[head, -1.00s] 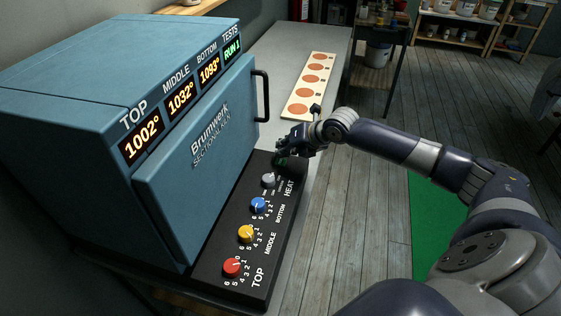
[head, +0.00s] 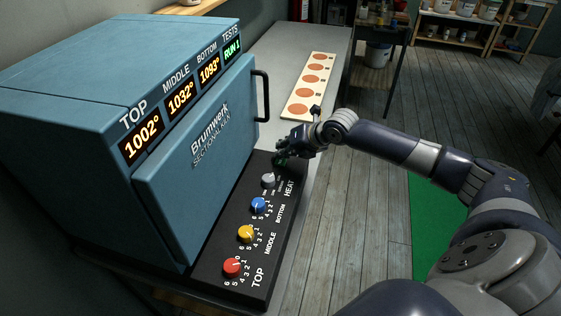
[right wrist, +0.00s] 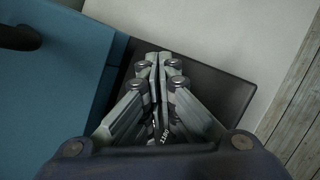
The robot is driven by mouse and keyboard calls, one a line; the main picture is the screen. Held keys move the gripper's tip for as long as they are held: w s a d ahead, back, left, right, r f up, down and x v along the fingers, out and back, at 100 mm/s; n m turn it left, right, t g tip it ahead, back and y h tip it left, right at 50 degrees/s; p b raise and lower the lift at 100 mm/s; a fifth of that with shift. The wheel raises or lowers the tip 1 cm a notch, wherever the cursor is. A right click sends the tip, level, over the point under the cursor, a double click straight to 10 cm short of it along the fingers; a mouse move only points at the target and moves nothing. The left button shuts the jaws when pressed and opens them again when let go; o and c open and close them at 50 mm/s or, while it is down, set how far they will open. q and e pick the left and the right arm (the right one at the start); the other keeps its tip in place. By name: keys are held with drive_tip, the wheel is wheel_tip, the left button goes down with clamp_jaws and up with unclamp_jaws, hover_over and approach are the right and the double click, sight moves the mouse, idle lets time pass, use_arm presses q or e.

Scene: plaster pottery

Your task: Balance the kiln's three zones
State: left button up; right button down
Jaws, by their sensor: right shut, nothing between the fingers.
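The blue kiln (head: 80,95) shows three amber readings on its display (head: 181,103): top 1002°, middle 1032°, bottom 1093°. A green panel reads RUN 1 (head: 232,49). On the black control panel (head: 262,289) sit a red top knob (head: 232,267), a yellow middle knob (head: 246,234), a blue bottom knob (head: 258,206) and a grey heat knob (head: 268,181). Exact pointer settings are too small to read surely. My right gripper (head: 281,161) is shut and empty over the panel's far end, hiding a dark green part there. It also shows in the right wrist view (right wrist: 158,65). My left gripper is out of view.
A pale board with several orange-brown discs (head: 324,59) lies on the grey bench (head: 280,42) beyond the gripper. The kiln door's black handle (head: 262,96) stands out just behind and left of the gripper. Wooden floor lies to the right.

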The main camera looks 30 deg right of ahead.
sight(283, 160)
drive_tip(key=shift+f, duration=0.7)
idle(0.5)
drive_tip(key=shift+r, duration=0.15)
drive_tip(key=shift+r+p, duration=0.6)
drive_tip(key=shift+r, duration=0.15)
wheel_tip(283, 160, up, 5)
drive_tip(key=p, duration=0.4)
idle(0.4)
drive_tip(key=shift+s+f, duration=0.1)
idle(0.3)
